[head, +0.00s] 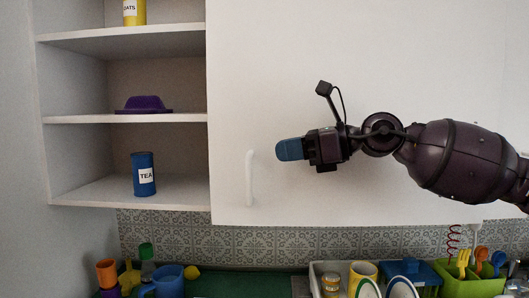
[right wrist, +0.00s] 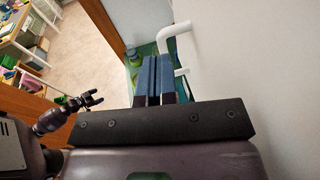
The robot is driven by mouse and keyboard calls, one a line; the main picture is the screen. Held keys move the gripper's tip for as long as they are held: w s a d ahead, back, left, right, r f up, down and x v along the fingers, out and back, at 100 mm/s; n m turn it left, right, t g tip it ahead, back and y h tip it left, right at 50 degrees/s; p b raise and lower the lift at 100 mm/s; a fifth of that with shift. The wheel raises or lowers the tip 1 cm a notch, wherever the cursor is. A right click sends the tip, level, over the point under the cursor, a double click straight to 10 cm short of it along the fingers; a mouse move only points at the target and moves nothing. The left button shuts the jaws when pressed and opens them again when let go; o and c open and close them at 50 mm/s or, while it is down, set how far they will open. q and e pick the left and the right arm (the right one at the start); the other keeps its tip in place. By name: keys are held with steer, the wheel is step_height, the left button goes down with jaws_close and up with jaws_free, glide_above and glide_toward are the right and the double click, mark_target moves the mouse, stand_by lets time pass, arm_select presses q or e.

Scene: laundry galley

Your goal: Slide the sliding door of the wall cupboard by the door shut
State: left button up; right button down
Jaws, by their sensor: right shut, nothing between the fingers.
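The wall cupboard (head: 124,118) has its left part open, with three shelves showing. Its plain white sliding door (head: 330,60) covers the right part. A white vertical bar handle (head: 250,180) stands near the door's left edge; it also shows in the right wrist view (right wrist: 176,38). My right gripper (head: 278,150) is shut and empty, its blue fingertips in front of the door, a little right of the handle. In the right wrist view its fingers (right wrist: 154,72) appear close to the handle; I cannot tell whether they touch it. My left gripper (right wrist: 92,101) appears small there, its fingers unclear.
On the shelves are a yellow oats tin (head: 134,12), a purple dish (head: 144,104) and a blue tea tin (head: 143,174). Below are colourful cups (head: 168,282) and a green cutlery holder (head: 475,284). The door face left of the handle is clear.

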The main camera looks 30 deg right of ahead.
mark_target(252, 155)
steer(key=shift+p+x, duration=0.55)
steer(key=shift+x, duration=1.8)
steer(key=shift+w, duration=0.1)
